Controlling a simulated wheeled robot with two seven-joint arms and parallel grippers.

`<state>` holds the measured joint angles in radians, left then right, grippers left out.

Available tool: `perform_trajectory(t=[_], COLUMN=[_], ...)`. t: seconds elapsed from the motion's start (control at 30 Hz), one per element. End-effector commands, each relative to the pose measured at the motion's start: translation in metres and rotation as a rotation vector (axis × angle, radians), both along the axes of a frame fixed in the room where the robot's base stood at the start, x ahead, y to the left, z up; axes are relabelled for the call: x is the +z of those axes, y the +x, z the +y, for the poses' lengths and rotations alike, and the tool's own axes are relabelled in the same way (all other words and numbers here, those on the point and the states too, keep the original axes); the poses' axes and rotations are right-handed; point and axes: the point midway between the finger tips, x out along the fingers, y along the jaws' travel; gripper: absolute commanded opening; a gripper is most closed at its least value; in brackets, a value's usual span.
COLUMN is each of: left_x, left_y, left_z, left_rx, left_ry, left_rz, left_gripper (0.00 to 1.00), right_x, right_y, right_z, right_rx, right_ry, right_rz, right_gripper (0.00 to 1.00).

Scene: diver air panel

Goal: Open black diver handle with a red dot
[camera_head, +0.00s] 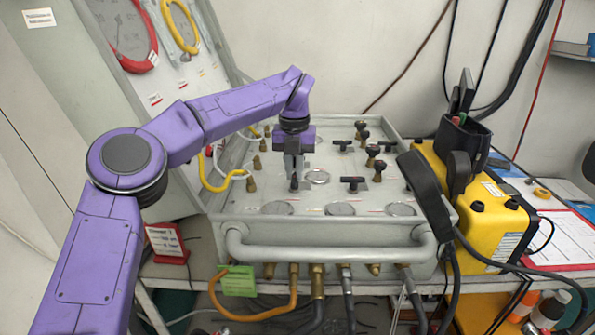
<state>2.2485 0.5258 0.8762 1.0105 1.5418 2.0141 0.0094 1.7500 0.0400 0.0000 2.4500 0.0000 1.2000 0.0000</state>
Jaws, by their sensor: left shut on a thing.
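The grey diver air panel (232,200) lies on a table, with several black handles on its top face. My purple left arm reaches over it from the left. My left gripper (294,172) points down and is shut on a black handle (294,184) left of the panel's middle. The fingers hide part of that handle, and I cannot make out a red dot on it. Another black T-shaped handle (353,184) stands to its right. More black handles stand towards the back right, such as one black handle (373,152). My right gripper is not in view.
A grey tube rail (330,253) runs along the panel's front, with hoses below. A yellow case (490,222) with a black handset (428,190) stands against the right side. A yellow hose (212,186) and brass fittings are at the panel's left.

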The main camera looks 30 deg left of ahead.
Motion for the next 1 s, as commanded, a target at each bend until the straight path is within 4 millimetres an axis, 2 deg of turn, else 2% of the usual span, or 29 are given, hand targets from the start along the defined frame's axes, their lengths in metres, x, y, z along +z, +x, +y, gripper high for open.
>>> perform_trajectory(t=[0.53, 0.57, 0.63, 0.9, 1.0], left_x=[0.0039, 0.0039, 0.0034, 0.0021, 0.01], left_y=[0.0015, 0.0015, 0.0013, -0.0001, 0.0], left_z=[0.0014, 0.0014, 0.0013, 0.0021, 0.0022], left_rx=[0.026, 0.026, 0.025, 0.028, 0.029], left_ry=[0.002, 0.002, 0.001, 0.001, 0.001], left_rz=[-0.012, -0.012, -0.011, -0.004, -0.005], left_gripper=[0.0, 0.18, 0.4, 0.4, 0.4], right_x=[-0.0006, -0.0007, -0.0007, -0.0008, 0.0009], right_y=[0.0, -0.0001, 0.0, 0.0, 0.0], right_z=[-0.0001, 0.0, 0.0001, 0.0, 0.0], right_rx=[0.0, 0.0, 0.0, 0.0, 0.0], right_ry=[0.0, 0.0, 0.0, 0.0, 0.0], right_rz=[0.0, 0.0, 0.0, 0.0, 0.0], right_gripper=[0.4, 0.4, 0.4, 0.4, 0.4])
